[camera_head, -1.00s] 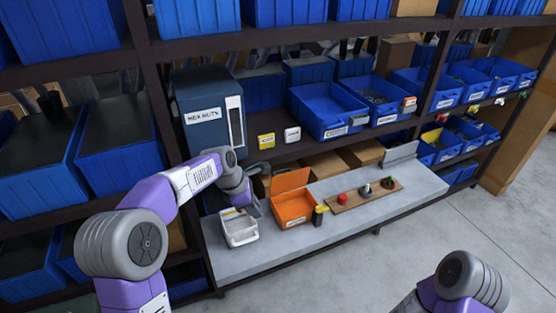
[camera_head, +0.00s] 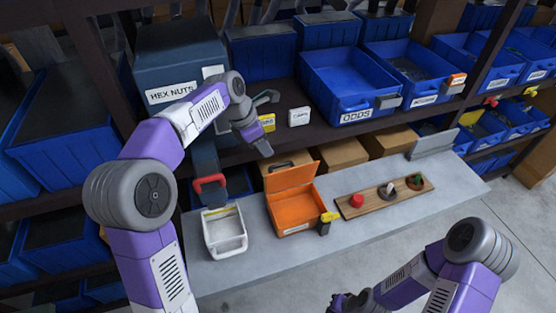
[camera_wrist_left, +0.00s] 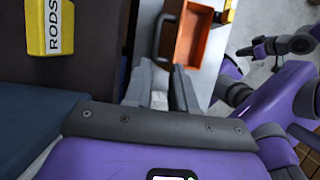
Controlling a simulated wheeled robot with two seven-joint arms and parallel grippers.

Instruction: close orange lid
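The orange box (camera_head: 297,216) stands on the grey bench. Its orange lid (camera_head: 290,177) is raised, tilted up at the back, and the inside shows. The box is also at the top of the left wrist view (camera_wrist_left: 190,40). My left gripper (camera_head: 270,123) is open and empty, its fingers spread, above and behind the raised lid and apart from it. Its two grey fingers also show in the left wrist view (camera_wrist_left: 163,88), with a gap between them. My right gripper (camera_head: 347,301) is low in the head view, in front of the bench; its fingers are too dark to judge.
A white basket (camera_head: 224,232) stands left of the box, with a red handle (camera_head: 210,183) behind it. A yellow-and-black item (camera_head: 326,221) and a wooden board (camera_head: 385,196) are to the right. A yellow RODS box (camera_wrist_left: 50,27) and shelf bins are near my left gripper.

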